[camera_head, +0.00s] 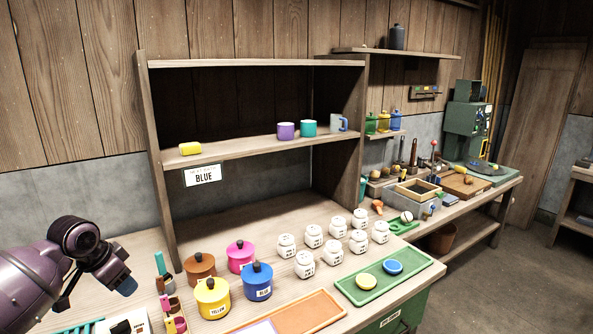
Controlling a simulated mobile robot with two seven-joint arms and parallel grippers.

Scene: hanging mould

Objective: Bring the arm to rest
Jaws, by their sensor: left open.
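My left arm (30,285) comes in from the lower left, dark purple. Its gripper (95,296) hangs above the left part of the workbench, jaws open and pointing down. Nothing shows between the fingers. It is apart from the shelf unit and to the left of the lidded pots. My right gripper is not in view.
Several lidded pots, including a yellow one (212,299) and a blue one (258,284), stand right of the gripper. Small coloured items (165,285) are closer to it. White jars (304,264) and a green tray (366,292) stand farther right. A shelf (235,146) holds mugs.

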